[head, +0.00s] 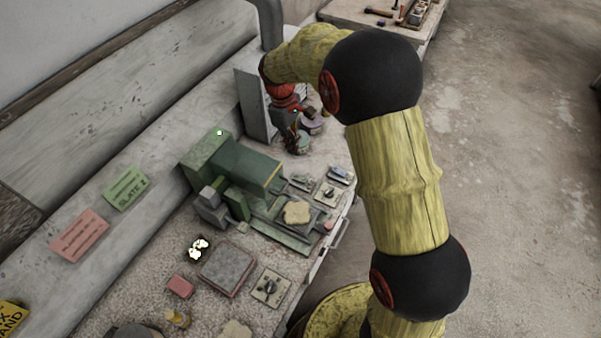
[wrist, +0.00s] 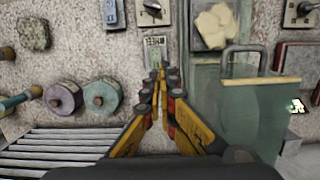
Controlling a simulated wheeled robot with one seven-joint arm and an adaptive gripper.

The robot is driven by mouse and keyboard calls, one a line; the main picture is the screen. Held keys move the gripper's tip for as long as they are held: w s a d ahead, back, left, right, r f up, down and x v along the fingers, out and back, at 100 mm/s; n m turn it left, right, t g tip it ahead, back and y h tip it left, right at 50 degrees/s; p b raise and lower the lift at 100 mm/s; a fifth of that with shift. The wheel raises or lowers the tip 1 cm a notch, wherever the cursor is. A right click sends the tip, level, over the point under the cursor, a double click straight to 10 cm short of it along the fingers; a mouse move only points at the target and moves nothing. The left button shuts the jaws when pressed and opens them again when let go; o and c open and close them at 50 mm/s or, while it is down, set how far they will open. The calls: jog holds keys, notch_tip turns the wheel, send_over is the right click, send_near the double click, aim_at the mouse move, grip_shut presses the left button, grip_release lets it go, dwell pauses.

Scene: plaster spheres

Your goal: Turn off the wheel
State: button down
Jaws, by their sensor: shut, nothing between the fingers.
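My gripper (wrist: 160,72) is shut and empty, with its fingertips close to a small pale green switch plate (wrist: 155,48); I cannot tell whether they touch. Two round wheels, one purple (wrist: 65,98) and one teal (wrist: 102,95), sit left of my gripper in the wrist view. A plate with a dark knob (wrist: 152,10) lies beyond the small plate, with a blue-grey switch plate (wrist: 112,13) to its left. In the head view my gripper (head: 296,146) is low over the bench beside the purple wheel (head: 312,124), partly hidden. The knob plate (head: 330,192) also shows there.
A green machine (head: 250,168) stands beside my gripper; its handle (wrist: 243,52) rises close on the right. A cream lump (head: 297,212) sits on a plate. Another knob plate (head: 269,288) is nearer. A grey box (head: 256,105) stands behind my gripper. The floor at right is clear.

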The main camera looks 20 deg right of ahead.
aim_at(304, 183)
jog(key=shift+w+f, duration=0.2)
jog(key=shift+f, duration=0.25)
jog(key=f, duration=0.4)
jog(key=s+d+f+b, duration=0.1)
jog(key=f, duration=0.4)
jog(key=f+b, duration=0.1)
jog(key=f, duration=0.3)
jog(key=shift+s+d+f, duration=0.3)
jog(key=shift+s+f, duration=0.05)
jog(key=shift+s+d+f+t+y+b, duration=0.3)
jog(key=shift+s+f+t+y, duration=0.1)
jog(key=shift+y, duration=0.1)
jog(key=shift+s+d+p, duration=0.1)
jog(key=shift+s+p, duration=0.1)
jog(key=shift+p, duration=0.2)
jog(key=shift+f, duration=0.3)
jog(key=shift+w, duration=0.1)
